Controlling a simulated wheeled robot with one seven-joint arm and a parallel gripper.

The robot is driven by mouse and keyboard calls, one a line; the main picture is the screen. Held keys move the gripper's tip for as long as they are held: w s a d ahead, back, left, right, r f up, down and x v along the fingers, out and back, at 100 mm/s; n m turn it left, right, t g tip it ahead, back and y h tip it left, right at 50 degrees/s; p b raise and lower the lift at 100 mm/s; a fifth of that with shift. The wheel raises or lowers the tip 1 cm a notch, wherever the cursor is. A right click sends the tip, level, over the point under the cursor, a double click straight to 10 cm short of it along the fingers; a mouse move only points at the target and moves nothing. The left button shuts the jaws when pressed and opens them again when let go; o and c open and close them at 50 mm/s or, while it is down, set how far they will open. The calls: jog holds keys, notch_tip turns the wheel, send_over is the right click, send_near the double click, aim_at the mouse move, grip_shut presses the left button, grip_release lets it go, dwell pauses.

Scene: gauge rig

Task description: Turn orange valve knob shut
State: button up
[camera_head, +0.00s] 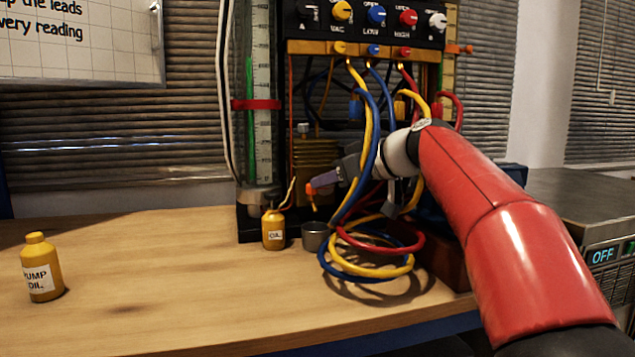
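A small orange knob (311,190) shows low on the gauge rig, above a small metal cup, with a thin orange part hanging below it. My gripper (318,182) comes in from the right, and its purple-grey finger end is right at the knob, overlapping its right side. I cannot tell whether the fingers are around the knob or only beside it, nor how far apart they are. Another small orange knob (467,49) sticks out at the right end of the brass manifold (305,47), well away from my gripper.
Yellow, blue and red hoses (372,262) hang and coil on the wooden bench (170,300) below my arm. A small oil bottle (273,230) and the metal cup (315,237) stand by the knob. A pump oil bottle (41,268) stands left; the bench between is clear.

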jog(key=shift+x, duration=1.75)
jog(key=shift+c, duration=0.2)
grip_shut()
